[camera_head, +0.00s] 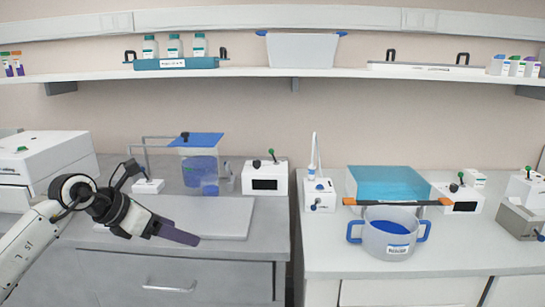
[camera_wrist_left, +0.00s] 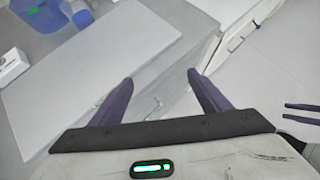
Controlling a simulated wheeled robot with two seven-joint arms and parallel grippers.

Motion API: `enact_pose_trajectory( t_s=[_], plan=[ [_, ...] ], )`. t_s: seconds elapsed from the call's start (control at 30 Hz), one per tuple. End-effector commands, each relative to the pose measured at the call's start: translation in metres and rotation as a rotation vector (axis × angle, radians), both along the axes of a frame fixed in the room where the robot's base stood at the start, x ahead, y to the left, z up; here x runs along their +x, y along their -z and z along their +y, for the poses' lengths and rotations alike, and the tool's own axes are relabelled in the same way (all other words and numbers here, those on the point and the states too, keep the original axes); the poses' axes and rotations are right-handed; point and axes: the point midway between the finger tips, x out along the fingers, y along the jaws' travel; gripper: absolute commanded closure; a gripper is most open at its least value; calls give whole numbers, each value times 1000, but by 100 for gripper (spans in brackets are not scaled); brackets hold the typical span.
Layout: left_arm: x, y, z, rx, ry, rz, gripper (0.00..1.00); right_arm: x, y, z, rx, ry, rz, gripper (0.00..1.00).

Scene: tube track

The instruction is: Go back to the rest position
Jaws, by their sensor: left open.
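My left gripper (camera_head: 185,236) comes in from the left in the head view, in front of the left counter and beside a flat grey board (camera_head: 232,216). In the left wrist view my left gripper (camera_wrist_left: 160,90) shows its two dark purple fingers spread apart with nothing between them. The board (camera_wrist_left: 95,60) lies beyond the fingers there. My right gripper is not in the head view; dark prongs at the right edge of the wrist view are too partial to identify.
A blue-lidded container (camera_head: 200,170) and a white control box (camera_head: 265,178) stand behind the board. On the right counter are a blue bath (camera_head: 385,184) and a two-handled pot (camera_head: 388,246). A gap separates the counters. A shelf (camera_head: 290,76) runs above.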

Motion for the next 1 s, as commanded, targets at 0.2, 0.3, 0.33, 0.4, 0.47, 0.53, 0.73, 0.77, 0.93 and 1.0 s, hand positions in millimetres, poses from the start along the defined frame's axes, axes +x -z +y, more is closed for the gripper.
enact_pose_trajectory(
  t_s=[0.2,0.3,0.33,0.4,0.47,0.53,0.73,0.77,0.93,1.0],
  plan=[
    [-21,25,-59,-223,49,41,30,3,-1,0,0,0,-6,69],
    [-35,32,-88,-359,62,68,30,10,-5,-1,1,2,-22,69],
    [-39,33,-96,-407,61,78,30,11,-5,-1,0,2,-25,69],
    [-50,37,-116,-525,58,107,30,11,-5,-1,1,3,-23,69],
    [-61,39,-133,-642,45,139,30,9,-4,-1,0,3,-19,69],
    [-74,40,-150,-806,11,188,30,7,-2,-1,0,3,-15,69],
    [-108,52,-162,-1426,-281,422,30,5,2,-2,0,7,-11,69],
    [-111,58,-156,-1519,-355,463,30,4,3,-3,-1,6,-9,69],
    [-141,131,-109,-1964,-880,717,30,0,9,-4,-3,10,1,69],
    [-165,175,-89,-2094,-1140,820,30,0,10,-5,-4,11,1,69]
  ],
)
